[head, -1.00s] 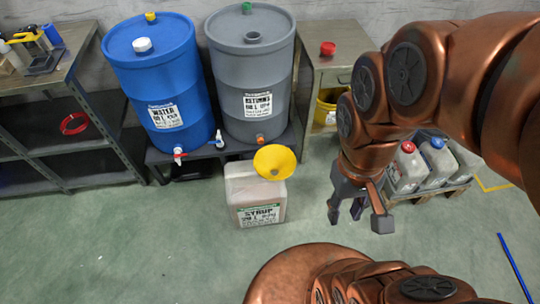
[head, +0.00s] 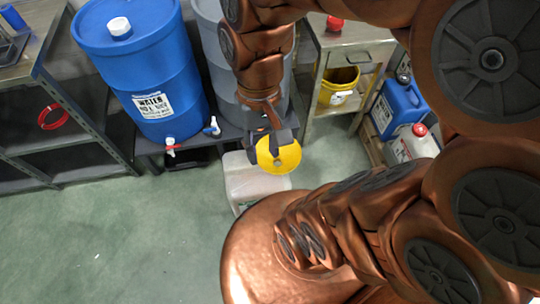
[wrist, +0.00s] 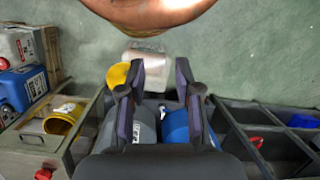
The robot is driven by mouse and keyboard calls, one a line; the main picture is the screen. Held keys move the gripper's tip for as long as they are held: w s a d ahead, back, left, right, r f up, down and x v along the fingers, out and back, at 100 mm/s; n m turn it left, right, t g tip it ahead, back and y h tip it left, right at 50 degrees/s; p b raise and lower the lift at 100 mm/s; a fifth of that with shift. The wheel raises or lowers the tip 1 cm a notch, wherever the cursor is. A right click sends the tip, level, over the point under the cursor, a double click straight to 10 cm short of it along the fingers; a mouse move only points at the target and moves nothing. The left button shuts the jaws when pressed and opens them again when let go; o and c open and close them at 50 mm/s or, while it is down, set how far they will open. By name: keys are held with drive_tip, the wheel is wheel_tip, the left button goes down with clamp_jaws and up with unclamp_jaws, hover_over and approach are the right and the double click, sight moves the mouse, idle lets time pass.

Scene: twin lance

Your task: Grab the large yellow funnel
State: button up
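The large yellow funnel (head: 282,158) sits at the top of a whitish jug (head: 255,190). In the wrist view the funnel (wrist: 117,75) is beside and partly behind the left finger, outside the gap between the fingers. The jug (wrist: 146,56) shows beyond the fingertips there. My gripper (head: 270,143) overlaps the funnel's upper part in the head view. In the wrist view my gripper (wrist: 160,78) has its fingers spread apart with nothing between them. I cannot tell whether a finger touches the funnel. My arm hides part of the jug and its label.
A blue drum (head: 145,65) and a grey drum (head: 212,70) stand on a low bench behind the jug. A yellow bucket (head: 338,88) sits on a shelf at right. A blue container (head: 400,105) stands farther right. The green floor at left is clear.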

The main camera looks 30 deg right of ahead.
drive_tip(key=w+d+f+m+t+y+b, duration=0.1)
drive_tip(key=w+d+f+m+y+b, duration=0.4)
drive_tip(key=w+f+m+b, duration=0.45)
drive_tip(key=w+d+f+m+t+y+b, duration=0.1)
drive_tip(key=w+d+f+m+y+b, duration=0.4)
drive_tip(key=w+f+b, duration=0.7)
drive_tip(key=s+d+f+m+t+y+b, duration=0.1)
drive_tip(key=d+f+m+t+b, duration=1)
drive_tip(key=d+f, duration=1.55)
drive_tip(key=shift+w+a+f+m+g+b, duration=0.6)
drive_tip(key=shift+w+a+f+b, duration=0.4)
drive_tip(key=shift+a+b, duration=0.65)
drive_tip(key=shift+w+a+f+m+g+b, duration=0.4)
drive_tip(key=shift+w+a+f+m+b, duration=0.65)
drive_tip(key=shift+a, duration=0.95)
drive_tip(key=shift+w+a+f+m+g+b, duration=0.5)
drive_tip(key=shift+w+a+f+b, duration=0.35)
drive_tip(key=shift+a+b, duration=0.9)
drive_tip(key=shift+a+r, duration=0.1)
clamp_jaws()
